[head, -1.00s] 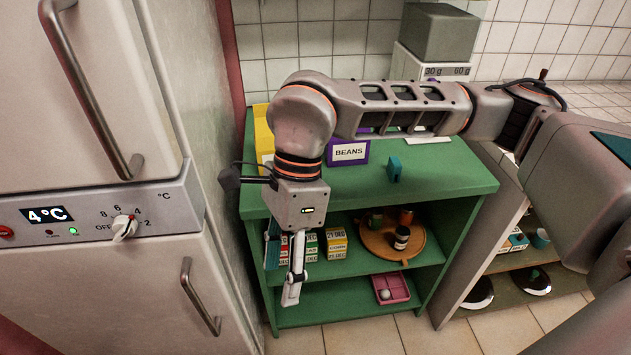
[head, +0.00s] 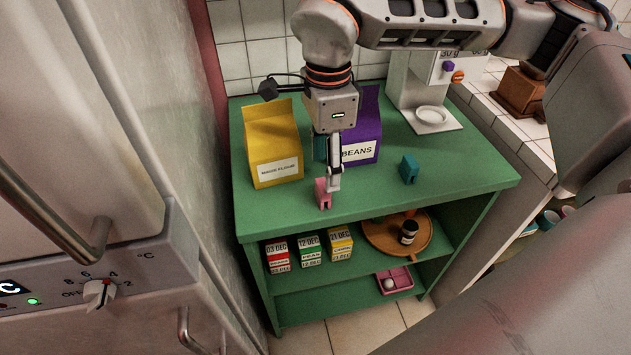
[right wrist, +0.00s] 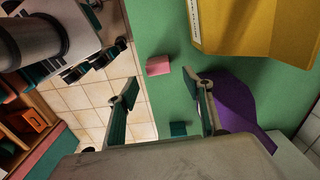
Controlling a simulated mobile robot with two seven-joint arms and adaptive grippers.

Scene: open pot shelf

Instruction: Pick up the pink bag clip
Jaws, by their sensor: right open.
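The pink bag clip (head: 323,194) stands on the green shelf's top near its front edge. In the right wrist view the pink clip (right wrist: 158,65) lies just beyond the fingertips, roughly in line with the gap between them. My right gripper (head: 333,186) points down right beside the clip in the head view, partly overlapping it. In the right wrist view its two fingers (right wrist: 158,88) are spread apart with nothing between the tips. Whether a finger touches the clip I cannot tell. My left gripper is not in view.
A yellow flour bag (head: 272,145) stands left of the gripper, and a purple beans bag (head: 364,140) close behind it. A teal clip (head: 409,169) stands to the right. A scale (head: 433,118) is at the back right. The shelf's top (head: 460,170) is clear at the right front.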

